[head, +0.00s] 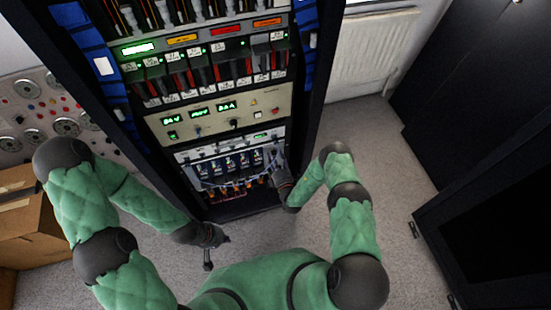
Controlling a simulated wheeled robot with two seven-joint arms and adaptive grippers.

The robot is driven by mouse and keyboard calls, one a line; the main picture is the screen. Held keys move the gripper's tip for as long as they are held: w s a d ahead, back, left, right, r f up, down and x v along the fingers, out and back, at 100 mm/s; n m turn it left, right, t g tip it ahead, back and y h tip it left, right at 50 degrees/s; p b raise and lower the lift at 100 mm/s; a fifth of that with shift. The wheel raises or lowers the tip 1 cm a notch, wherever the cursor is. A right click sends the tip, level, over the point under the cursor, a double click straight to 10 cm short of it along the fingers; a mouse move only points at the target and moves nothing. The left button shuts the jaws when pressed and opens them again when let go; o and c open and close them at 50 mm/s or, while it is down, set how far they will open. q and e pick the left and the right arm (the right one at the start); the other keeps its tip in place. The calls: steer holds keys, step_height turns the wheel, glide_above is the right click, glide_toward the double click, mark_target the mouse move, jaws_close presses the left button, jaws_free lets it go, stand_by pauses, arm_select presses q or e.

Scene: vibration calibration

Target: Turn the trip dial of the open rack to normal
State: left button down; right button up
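The open rack (137,97) stands ahead of me, filled with stacked panels. A beige panel (180,130) carries green number displays and small knobs, including a dark knob (234,123). Below it is a pale panel (190,157) with a small green display, above a row of blue-grey modules with wiring. I cannot tell which control is the trip dial. My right gripper (278,163) is at the right side of this lower panel; its fingers are too small and dark to read, and it may cover a control. My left gripper (217,254) is low over the floor, fingers spread, empty, apart from the rack.
A cardboard box (30,225) sits at the left beside a wall panel with round dials (65,127). A white radiator (370,50) is behind the rack at the right. Dark cabinets (480,90) stand at the right. The carpet (385,160) between them and the rack is clear.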

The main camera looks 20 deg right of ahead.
jaws_close()
steer(key=shift+n, duration=0.3)
steer(key=shift+s+a+f+n+p, duration=0.1)
steer(key=shift+n+p, duration=0.05)
steer(key=shift+n, duration=2.45)
steer(key=shift+f+n+p, duration=0.1)
steer(key=shift+n+p, duration=0.05)
steer(key=shift+n, duration=2.45)
